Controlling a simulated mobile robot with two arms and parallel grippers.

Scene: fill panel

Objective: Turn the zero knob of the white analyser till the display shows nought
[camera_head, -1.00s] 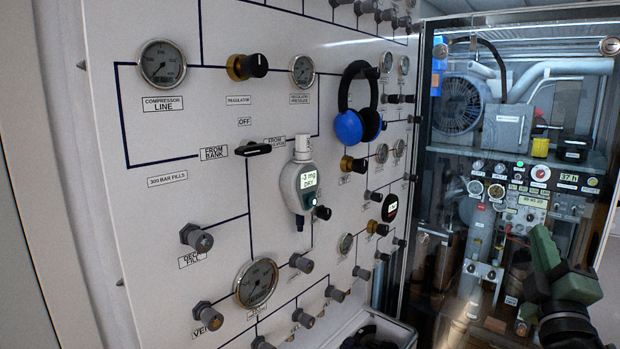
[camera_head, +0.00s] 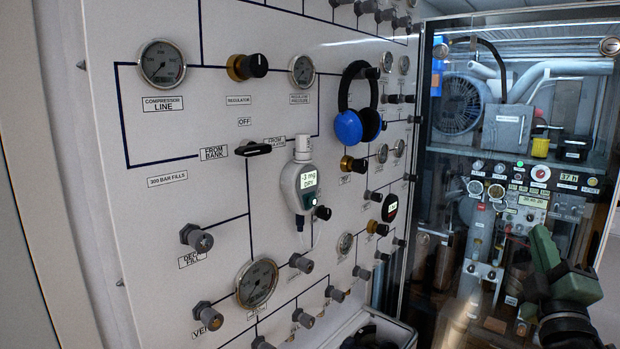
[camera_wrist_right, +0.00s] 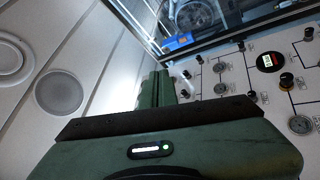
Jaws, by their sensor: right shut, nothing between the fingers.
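The white analyser (camera_head: 290,187) hangs on the panel at the middle of the head view, with a white cap on top. Its lit display (camera_head: 308,180) reads about -3 mg, with DRY below. A dark knob (camera_head: 322,212) shows at its lower right; I cannot tell for sure that it is the zero knob. My right gripper (camera_head: 543,242), green, is at the lower right, well away from the analyser, in front of the glass cabinet. Its fingers (camera_wrist_right: 155,88) are shut and empty in the right wrist view. My left gripper is not in view.
Blue ear defenders (camera_head: 348,127) hang right of the analyser. A round black meter (camera_head: 390,207) is on the panel too, as are gauges and several protruding knobs. A glass cabinet (camera_head: 510,170) with machinery stands at the right. An open bin (camera_head: 375,325) is below the panel.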

